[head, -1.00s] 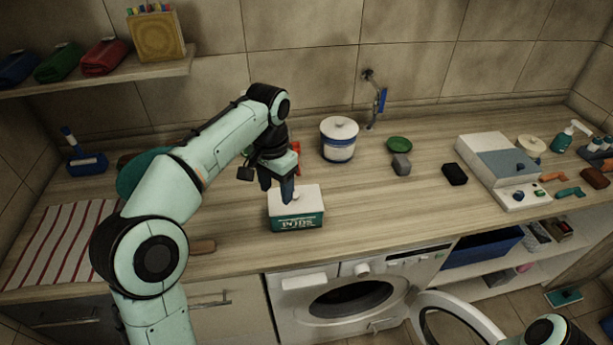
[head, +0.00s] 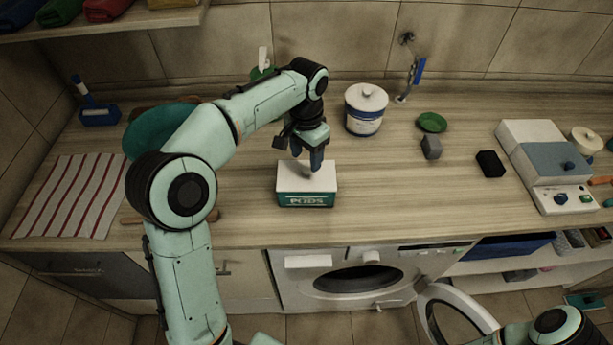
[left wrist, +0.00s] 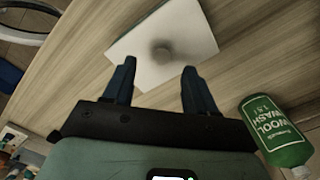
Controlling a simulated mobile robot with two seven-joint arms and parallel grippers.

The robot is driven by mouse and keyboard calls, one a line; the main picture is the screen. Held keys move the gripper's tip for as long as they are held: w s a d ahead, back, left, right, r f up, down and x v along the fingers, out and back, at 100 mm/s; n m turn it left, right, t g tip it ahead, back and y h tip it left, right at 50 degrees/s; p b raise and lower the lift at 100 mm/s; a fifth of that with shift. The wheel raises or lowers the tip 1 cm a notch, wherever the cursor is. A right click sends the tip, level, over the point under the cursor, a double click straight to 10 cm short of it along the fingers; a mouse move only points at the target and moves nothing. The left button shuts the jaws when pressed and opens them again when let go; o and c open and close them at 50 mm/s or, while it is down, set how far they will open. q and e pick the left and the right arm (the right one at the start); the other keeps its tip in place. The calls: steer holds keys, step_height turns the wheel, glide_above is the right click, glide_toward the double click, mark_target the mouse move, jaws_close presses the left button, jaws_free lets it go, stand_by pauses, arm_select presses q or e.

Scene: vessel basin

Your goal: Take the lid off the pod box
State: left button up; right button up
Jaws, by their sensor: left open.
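The pod box (head: 305,200) is a teal box marked PODS on the counter above the washing machine. Its white lid (head: 322,176) is on top. My left gripper (head: 309,166) points down just above the lid at the knob. My right gripper is not in view; part of my right arm shows at the lower right.
A green wool wash bottle (left wrist: 272,130) lies near the gripper in the left wrist view. A white canister (head: 366,110), grey block (head: 431,147) and black block (head: 490,163) stand to the right. A striped towel (head: 72,195) lies left.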

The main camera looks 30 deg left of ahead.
mark_target(306, 170)
arm_select(q)
steer(key=f, duration=0.5)
steer(key=shift+w+a+f+b, duration=0.1)
steer(key=shift+w+b, duration=0.1)
steer(key=shift+b, duration=0.1)
jaws_close()
